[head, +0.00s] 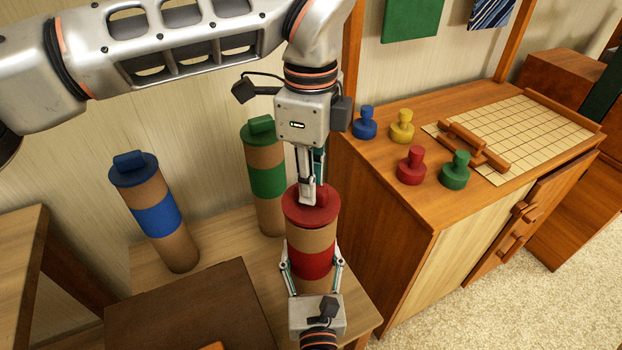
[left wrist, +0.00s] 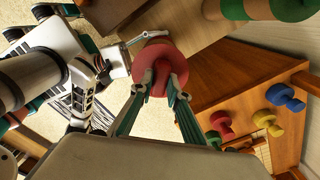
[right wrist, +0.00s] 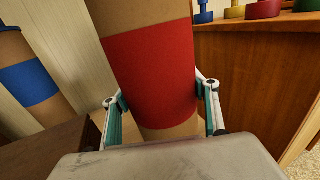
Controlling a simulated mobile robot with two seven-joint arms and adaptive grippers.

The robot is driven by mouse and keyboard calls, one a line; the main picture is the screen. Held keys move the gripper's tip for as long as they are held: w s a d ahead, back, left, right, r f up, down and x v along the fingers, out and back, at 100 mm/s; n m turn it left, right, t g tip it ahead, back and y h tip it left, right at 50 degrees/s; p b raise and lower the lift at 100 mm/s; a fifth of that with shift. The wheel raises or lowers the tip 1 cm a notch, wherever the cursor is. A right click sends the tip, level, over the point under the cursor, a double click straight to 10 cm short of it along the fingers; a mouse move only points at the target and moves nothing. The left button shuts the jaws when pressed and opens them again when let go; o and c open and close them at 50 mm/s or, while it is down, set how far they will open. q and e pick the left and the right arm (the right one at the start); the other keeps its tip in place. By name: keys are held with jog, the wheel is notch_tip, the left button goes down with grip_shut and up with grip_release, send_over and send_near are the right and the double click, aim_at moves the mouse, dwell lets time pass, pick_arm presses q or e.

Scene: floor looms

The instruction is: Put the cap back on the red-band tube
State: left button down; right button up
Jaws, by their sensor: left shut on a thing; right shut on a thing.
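The red-band tube (head: 310,240) stands upright on the low wooden table; its red band (right wrist: 150,75) fills the right wrist view. My right gripper (head: 311,266) is shut around the tube, one finger on each side near the band. The red cap (head: 300,205) is at the tube's top, its disc covering the opening; whether it is fully seated I cannot tell. My left gripper (head: 310,192) comes down from above and is shut on the cap's knob. The cap (left wrist: 165,58) also shows between the left fingers in the left wrist view.
A green-band tube (head: 267,180) stands close behind and a blue-band tube (head: 155,212) farther left, both capped. A dark brown box top (head: 190,310) lies front left. On the cabinet (head: 400,215) at right are blue, yellow, red and green pegs and a gridded board (head: 530,125).

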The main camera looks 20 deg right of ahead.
pick_arm(q)
jog(key=shift+f, duration=0.65)
jog(key=c, duration=1.8)
grip_release()
jog(key=shift+c, duration=0.2)
notch_tip(320, 180, up, 12)
pick_arm(e)
jog(key=o, duration=1.7)
